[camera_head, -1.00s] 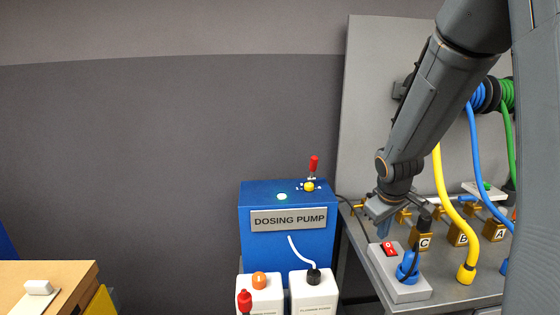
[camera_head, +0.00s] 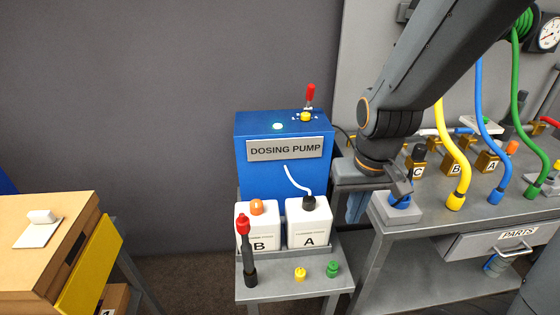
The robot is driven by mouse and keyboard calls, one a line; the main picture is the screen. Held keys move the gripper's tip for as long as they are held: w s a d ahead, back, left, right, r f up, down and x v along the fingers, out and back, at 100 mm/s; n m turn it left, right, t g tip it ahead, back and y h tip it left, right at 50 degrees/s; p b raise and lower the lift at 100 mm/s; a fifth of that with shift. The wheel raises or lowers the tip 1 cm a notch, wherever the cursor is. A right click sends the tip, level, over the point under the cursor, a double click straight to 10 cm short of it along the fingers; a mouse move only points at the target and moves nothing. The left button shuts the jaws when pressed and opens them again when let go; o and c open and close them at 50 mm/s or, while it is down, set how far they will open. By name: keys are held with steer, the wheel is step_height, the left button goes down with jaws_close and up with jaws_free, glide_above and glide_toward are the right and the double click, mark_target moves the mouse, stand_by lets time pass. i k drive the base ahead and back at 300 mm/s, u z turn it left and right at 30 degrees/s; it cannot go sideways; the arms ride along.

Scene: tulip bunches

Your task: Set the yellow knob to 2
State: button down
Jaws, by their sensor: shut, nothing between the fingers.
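The yellow knob (camera_head: 306,117) sits on top of the blue dosing pump (camera_head: 285,180), at the foot of a red-tipped lever (camera_head: 310,95). Pale marks lie around the knob, too small to read, so I cannot tell its setting. My gripper (camera_head: 355,208) is to the right of the pump and lower than the knob, pointing down, apart from the knob.
White bottles B (camera_head: 257,232) and A (camera_head: 308,226) stand before the pump. A grey shelf (camera_head: 310,291) holds small yellow and green pieces. The right bench (camera_head: 440,218) carries hoses and valves. A wooden cabinet (camera_head: 50,265) stands left; open floor lies between.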

mark_target(304, 117)
steer(key=z, duration=1.1)
steer(key=k, duration=0.9)
steer(key=u, duration=1.15)
steer(key=i, duration=1)
